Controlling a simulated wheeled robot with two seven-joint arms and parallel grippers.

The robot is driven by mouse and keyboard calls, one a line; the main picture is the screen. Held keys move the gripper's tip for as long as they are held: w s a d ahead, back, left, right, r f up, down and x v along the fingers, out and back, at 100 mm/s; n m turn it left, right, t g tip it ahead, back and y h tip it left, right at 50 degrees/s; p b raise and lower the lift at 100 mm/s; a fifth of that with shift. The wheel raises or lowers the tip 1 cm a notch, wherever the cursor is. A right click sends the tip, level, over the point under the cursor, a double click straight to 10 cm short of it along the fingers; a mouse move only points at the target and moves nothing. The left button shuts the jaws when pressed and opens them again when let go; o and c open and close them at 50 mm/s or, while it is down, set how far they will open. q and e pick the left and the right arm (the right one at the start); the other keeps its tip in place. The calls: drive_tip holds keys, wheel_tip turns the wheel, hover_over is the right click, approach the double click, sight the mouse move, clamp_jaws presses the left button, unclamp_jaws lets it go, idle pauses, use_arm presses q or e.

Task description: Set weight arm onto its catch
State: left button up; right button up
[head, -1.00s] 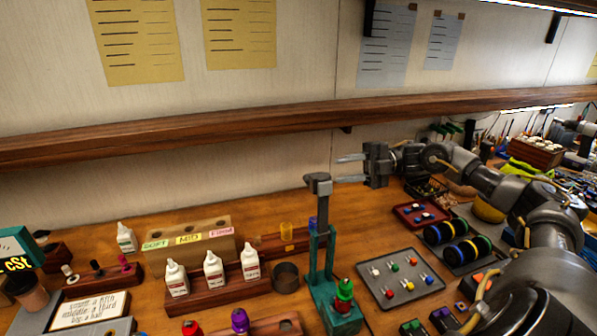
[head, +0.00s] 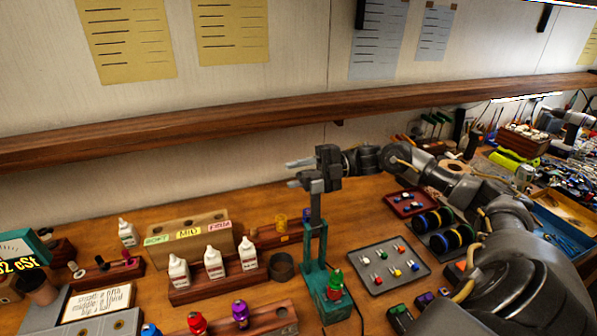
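The green stand (head: 317,250) stands upright on the bench near the middle of the head view. A grey arm with a block (head: 313,187) at its top, which looks like the weight arm, rises nearly upright from it. A catch cannot be made out clearly. My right gripper (head: 298,172) is at the top of this arm, its fingers pointing left. The fingers look apart, one above the block. The lower finger overlaps the block in the picture, and I cannot tell whether they touch. My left gripper is out of view.
Left of the stand are a rack of white bottles (head: 214,263) and a dark ring (head: 281,266). A grey tray of small coloured parts (head: 388,266) lies to the right. Coloured-capped bottles (head: 240,314) stand in front. A wooden shelf (head: 250,117) runs along the wall behind.

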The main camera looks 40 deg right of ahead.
clamp_jaws()
